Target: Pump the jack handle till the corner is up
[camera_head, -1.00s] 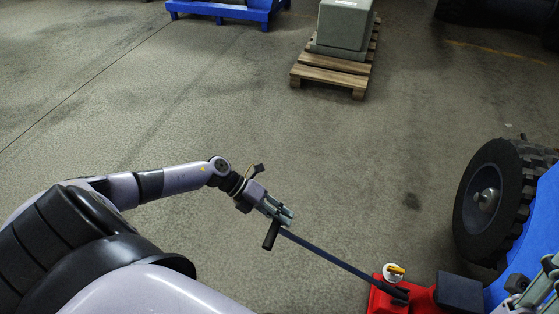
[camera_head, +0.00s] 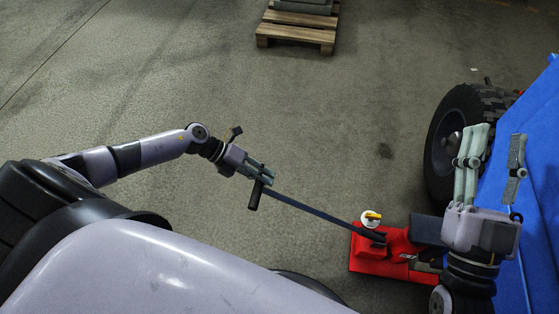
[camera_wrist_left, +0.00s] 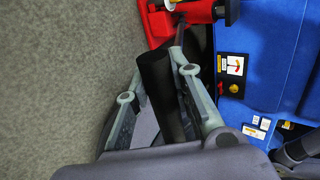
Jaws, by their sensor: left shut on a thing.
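The red jack (camera_head: 372,262) sits on the floor at the lower right, beside the blue machine (camera_head: 535,170). Its long dark handle (camera_head: 315,211) slopes up to the left and ends in a black grip (camera_head: 256,195). My left gripper (camera_head: 262,178) is shut on the jack handle near that grip. In the left wrist view the black grip (camera_wrist_left: 160,95) lies between the fingers of my left gripper (camera_wrist_left: 165,85). My right gripper (camera_head: 493,145) is open and empty, fingers pointing up, in front of the blue machine. It hides part of the jack's right end.
A white round cap with a yellow lever (camera_head: 372,217) is on the jack. A black tyre (camera_head: 455,130) stands behind it. A wooden pallet (camera_head: 296,38) with a grey load is at the top. The floor between is clear.

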